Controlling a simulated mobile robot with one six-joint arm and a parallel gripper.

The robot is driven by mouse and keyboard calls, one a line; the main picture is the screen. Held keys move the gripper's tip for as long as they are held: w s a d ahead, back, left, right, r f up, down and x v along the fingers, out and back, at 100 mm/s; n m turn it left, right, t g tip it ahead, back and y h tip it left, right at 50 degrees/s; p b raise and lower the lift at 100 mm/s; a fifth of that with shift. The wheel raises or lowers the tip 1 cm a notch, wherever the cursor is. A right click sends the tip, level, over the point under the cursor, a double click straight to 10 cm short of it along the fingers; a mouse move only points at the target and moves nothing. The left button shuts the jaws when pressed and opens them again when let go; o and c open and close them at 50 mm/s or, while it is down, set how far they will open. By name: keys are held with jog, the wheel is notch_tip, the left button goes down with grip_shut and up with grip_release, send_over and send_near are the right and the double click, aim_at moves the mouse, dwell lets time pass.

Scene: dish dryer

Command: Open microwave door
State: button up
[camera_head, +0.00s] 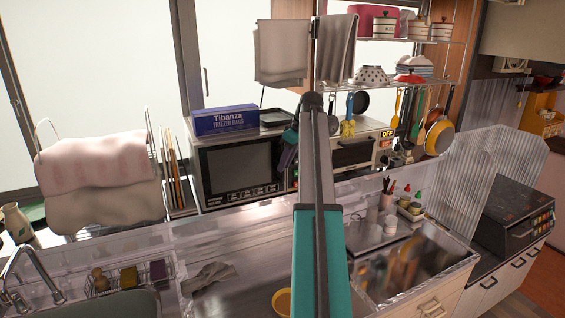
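The microwave (240,170) stands on the counter by the window, left of my arm. It has a light frame, a dark door window and a row of buttons along the bottom. Its door (237,167) looks closed. My arm reaches up from the bottom middle, bends at the top and comes down near the microwave's right edge. My gripper (286,158) appears there as a small dark shape, partly behind my arm. I cannot tell whether it touches the door, or how its fingers stand.
A blue freezer bag box (225,120) lies on the microwave. A toaster oven (354,152) stands to the right, partly behind my arm. A rack with a draped towel (98,165) is at left. The sink (110,305) and a yellow bowl (282,302) are in front.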

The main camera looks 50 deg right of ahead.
jog(key=shift+w+a, duration=0.1)
jog(key=shift+w, duration=0.35)
jog(key=shift+w+f+p, duration=0.15)
jog(key=shift+f+p, duration=0.35)
grip_shut()
jog(key=shift+a, duration=0.1)
